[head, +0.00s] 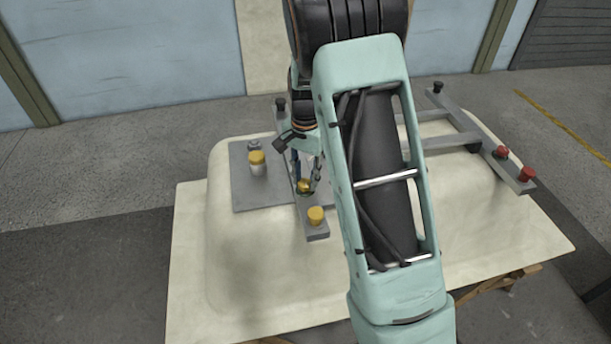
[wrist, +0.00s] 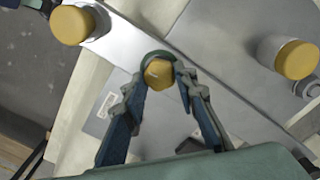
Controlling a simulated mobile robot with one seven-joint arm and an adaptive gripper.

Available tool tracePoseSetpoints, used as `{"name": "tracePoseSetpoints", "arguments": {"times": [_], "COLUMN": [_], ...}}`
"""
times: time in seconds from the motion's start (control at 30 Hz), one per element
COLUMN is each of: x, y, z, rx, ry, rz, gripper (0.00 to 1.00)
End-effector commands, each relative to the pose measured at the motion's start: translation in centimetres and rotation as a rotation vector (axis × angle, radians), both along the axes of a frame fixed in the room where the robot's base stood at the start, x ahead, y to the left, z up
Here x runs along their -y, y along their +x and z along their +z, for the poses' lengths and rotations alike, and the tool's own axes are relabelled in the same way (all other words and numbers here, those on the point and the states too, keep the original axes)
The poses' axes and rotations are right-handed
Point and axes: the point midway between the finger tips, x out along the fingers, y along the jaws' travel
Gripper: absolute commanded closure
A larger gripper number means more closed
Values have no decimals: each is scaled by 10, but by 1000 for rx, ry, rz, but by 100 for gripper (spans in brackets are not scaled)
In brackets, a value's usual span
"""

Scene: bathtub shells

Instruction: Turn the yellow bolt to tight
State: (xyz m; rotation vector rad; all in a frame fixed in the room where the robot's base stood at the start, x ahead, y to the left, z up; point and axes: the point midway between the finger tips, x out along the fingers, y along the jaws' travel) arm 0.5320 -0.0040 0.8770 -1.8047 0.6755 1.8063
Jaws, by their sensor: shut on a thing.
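My gripper (head: 305,183) points down at the grey metal bar (head: 318,232) on the left part of the pale shell. In the wrist view its two fingers (wrist: 160,68) close around a small yellow bolt head (wrist: 158,75). The same yellow bolt (head: 303,187) shows partly behind the fingers in the head view. A larger yellow cap (head: 316,215) sits at the near end of the bar and also shows in the wrist view (wrist: 72,24). The bolt's shaft is hidden, so I cannot tell how deep it sits.
A yellow-topped white cylinder (head: 257,163) stands on a grey plate (head: 240,195) left of the bar. A grey frame at the right carries red knobs (head: 527,174) and a black knob (head: 437,88). The front of the pale shell (head: 255,285) is clear. My arm hides its middle.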

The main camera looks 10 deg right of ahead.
Motion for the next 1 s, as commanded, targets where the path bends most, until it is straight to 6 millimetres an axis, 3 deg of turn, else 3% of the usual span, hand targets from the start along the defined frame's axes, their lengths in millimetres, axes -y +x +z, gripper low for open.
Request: {"name": "tracePoseSetpoints", "arguments": {"times": [0.73,0.77,0.9,1.0], "x": [0,0,0,0], "y": [1,1,1,1], "z": [1,1,1,1], "rx": [4,4,3,3], "ry": [0,0,0,0], "rz": [-87,-87,-86,-86], "gripper": [98,70,56,56]}}
